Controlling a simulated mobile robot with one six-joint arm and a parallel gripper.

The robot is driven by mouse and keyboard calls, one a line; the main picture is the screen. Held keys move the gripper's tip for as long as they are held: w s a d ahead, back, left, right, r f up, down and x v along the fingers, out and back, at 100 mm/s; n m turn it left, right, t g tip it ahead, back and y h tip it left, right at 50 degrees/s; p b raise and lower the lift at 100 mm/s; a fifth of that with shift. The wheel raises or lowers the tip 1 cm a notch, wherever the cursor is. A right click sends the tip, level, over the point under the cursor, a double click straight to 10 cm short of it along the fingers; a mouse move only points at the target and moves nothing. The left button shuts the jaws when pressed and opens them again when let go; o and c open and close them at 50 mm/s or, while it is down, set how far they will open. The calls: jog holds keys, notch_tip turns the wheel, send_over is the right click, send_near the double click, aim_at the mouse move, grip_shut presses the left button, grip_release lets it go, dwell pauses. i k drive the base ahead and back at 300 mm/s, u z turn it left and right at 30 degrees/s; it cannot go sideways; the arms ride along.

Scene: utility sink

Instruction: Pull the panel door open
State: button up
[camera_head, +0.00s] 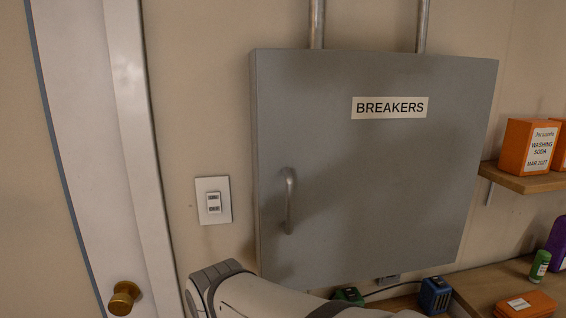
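The grey panel door (370,200) labelled BREAKERS fills the middle of the head view. It looks shut against its box on the wall. A vertical metal handle (289,200) is on its left side. My arm comes in from the bottom, with its light grey links and a dark-banded joint below and left of the handle. My gripper's fingers do not show in this view, so I cannot see whether they are open or touching anything.
A white door with a brass knob (124,298) is at the left. A wall switch (213,201) is left of the panel. Orange boxes (528,146) stand on a shelf (525,180) at the right. A wooden counter (490,279) below holds a green bottle (540,266) and other small items.

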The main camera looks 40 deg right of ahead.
aim_at(369, 162)
jog(key=z, duration=0.75)
jog(key=k, duration=0.45)
jog(key=z, duration=0.1)
